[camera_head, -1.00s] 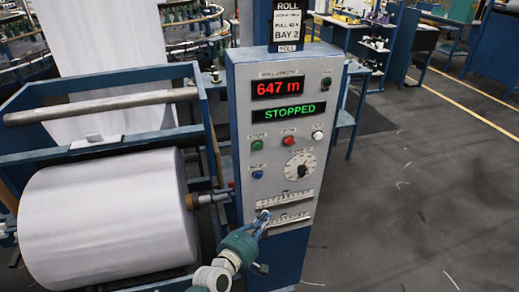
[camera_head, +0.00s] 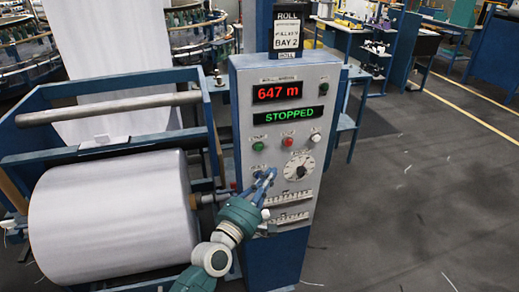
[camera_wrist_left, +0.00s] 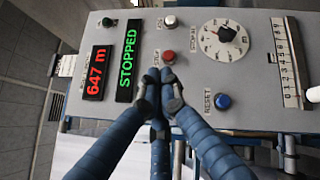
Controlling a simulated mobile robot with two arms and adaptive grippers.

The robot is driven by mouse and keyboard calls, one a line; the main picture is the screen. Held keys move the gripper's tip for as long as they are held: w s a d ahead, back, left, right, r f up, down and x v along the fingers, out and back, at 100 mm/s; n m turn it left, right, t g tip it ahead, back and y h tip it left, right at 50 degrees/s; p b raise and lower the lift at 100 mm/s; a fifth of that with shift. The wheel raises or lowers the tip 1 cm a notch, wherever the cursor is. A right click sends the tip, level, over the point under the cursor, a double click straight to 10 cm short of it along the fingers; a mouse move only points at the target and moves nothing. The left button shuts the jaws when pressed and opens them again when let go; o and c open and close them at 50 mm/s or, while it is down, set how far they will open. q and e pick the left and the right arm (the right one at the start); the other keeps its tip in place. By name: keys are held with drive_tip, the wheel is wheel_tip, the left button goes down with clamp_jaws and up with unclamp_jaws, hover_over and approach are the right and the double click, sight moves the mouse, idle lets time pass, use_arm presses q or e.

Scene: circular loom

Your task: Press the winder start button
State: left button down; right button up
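The winder control panel (camera_head: 240,120) stands upright in the middle of the head view. The green button (camera_head: 258,146) is at the left of a row with a red button (camera_head: 287,142) and a white button (camera_head: 315,137); its small label is too blurred to read. My left gripper (camera_head: 265,174) is in front of the panel, below the green button, over the blue button's place. In the left wrist view its fingertips (camera_wrist_left: 160,78) are together and empty, just beside the red button (camera_wrist_left: 168,56), and they hide the green button. My right gripper is not in view.
Displays read 647 m (camera_head: 277,92) and STOPPED (camera_head: 289,116). The blue RESET button (camera_wrist_left: 222,101) and a dial (camera_wrist_left: 223,39) are close to the fingers. A large white roll (camera_head: 110,220) in a blue frame is at left. Open floor (camera_head: 420,220) lies at right.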

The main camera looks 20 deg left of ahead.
sight(259, 147)
use_arm(q)
drive_tip(key=shift+w+a+b, duration=0.7)
drive_tip(key=shift+w+a, duration=0.1)
drive_tip(key=shift+w, duration=0.4)
drive_tip(key=shift+w+a+b, duration=0.7)
drive_tip(key=shift+w+a, duration=0.15)
drive_tip(key=shift+w, duration=0.4)
drive_tip(key=shift+w+a+b, duration=0.7)
drive_tip(key=shift+w+a, duration=0.1)
drive_tip(key=shift+w, duration=0.4)
drive_tip(key=shift+w+a, duration=0.25)
drive_tip(key=shift+w, duration=0.05)
drive_tip(key=shift+w+a+b, duration=0.25)
drive_tip(key=shift+w+b, duration=0.1)
drive_tip(key=shift+b, duration=0.1)
drive_tip(key=shift+s+d+p, duration=0.5)
drive_tip(key=shift+s+p, duration=0.05)
drive_tip(key=shift+s, duration=0.15)
